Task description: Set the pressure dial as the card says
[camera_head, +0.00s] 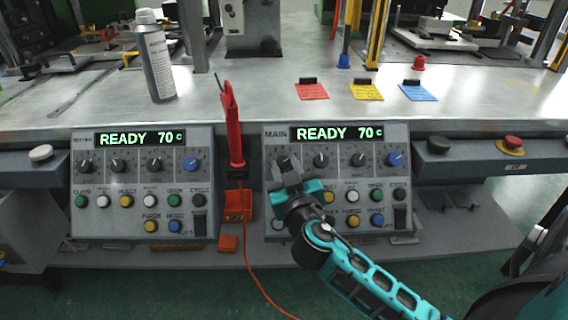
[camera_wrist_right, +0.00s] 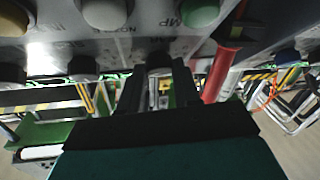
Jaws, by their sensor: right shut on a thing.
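The main control panel (camera_head: 408,170) reads READY 70 C and has a row of dials, three black and one blue (camera_head: 394,159). My right gripper (camera_head: 287,170) is at the leftmost black dial of this row and largely covers it. In the right wrist view, my gripper's fingers (camera_wrist_right: 159,88) are shut on this dial (camera_wrist_right: 159,71). The dial's pointer and label are not readable. Red (camera_head: 312,92), yellow (camera_head: 366,92) and blue (camera_head: 419,93) cards lie on the bench, their writing too small to read. My left gripper is out of view.
A second, similar panel (camera_head: 140,205) stands at left. A red-handled tool (camera_head: 233,130) with an orange cable hangs between the panels. A spray can (camera_head: 157,60) stands on the bench (camera_head: 270,85). A red mushroom button (camera_head: 512,142) is at right.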

